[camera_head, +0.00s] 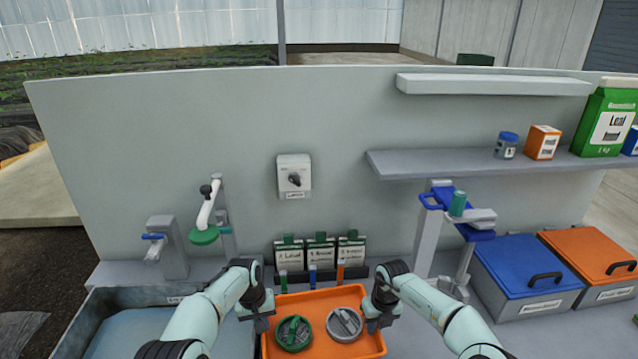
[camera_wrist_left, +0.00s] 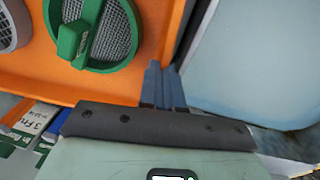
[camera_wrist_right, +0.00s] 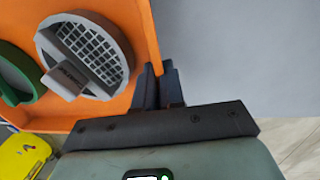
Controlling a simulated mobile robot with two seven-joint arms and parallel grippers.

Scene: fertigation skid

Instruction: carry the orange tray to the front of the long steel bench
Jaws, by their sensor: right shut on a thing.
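The orange tray (camera_head: 318,301) is at the bottom middle of the head view, between my two arms. It carries a green round strainer (camera_head: 293,333) and a grey round strainer (camera_head: 344,324). My left gripper (camera_head: 263,320) is at the tray's left rim, its fingers close together on the wall, as the left wrist view (camera_wrist_left: 163,85) shows. My right gripper (camera_head: 374,324) is shut on the right rim, also seen in the right wrist view (camera_wrist_right: 158,85). The tray's near edge is cut off. I cannot tell whether it touches the surface below.
A grey basin (camera_head: 100,310) lies left of the tray. Behind it stands a rack of labelled pouches (camera_head: 320,252). To the right are a blue-topped stand (camera_head: 470,232), a blue-lidded bin (camera_head: 525,262) and an orange-lidded bin (camera_head: 590,252). A panel with shelves closes off the back.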

